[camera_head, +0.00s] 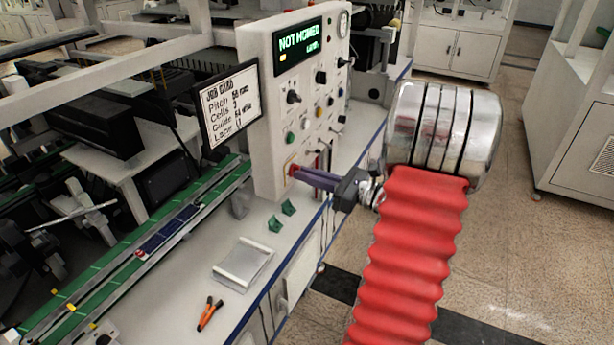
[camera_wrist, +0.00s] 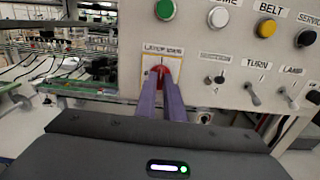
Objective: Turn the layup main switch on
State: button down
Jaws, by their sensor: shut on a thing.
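The layup main switch is a red rotary knob on a yellow plate (camera_wrist: 150,76), low on the white control panel (camera_head: 258,150). Its label above is partly readable in the wrist view. My gripper (camera_wrist: 166,82) has its two purple fingers shut on the red knob (camera_wrist: 171,70), which they largely hide. In the head view my gripper (camera_head: 295,172) reaches the panel's lower left corner from the right. The knob's turned position cannot be told. The panel display (camera_head: 299,46) reads "NOT HOMED" with a smaller word below it.
Above the knob are a green button (camera_wrist: 165,9) and a white button (camera_wrist: 218,17). Toggle levers, one marked TURN (camera_wrist: 252,94), sit to the right. A job card (camera_head: 231,104) stands left of the panel. Orange-handled pliers (camera_head: 209,313) and a metal tray (camera_head: 243,262) lie on the bench.

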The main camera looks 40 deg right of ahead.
jog(key=shift+a+f, duration=0.1)
jog(key=shift+f, duration=0.15)
jog(key=c, duration=1.9)
grip_release()
jog(key=shift+r, duration=0.2)
jog(key=shift+o, duration=0.2)
jog(key=shift+s, duration=0.15)
jog(key=v, duration=1.3)
jog(key=shift+s, duration=0.3)
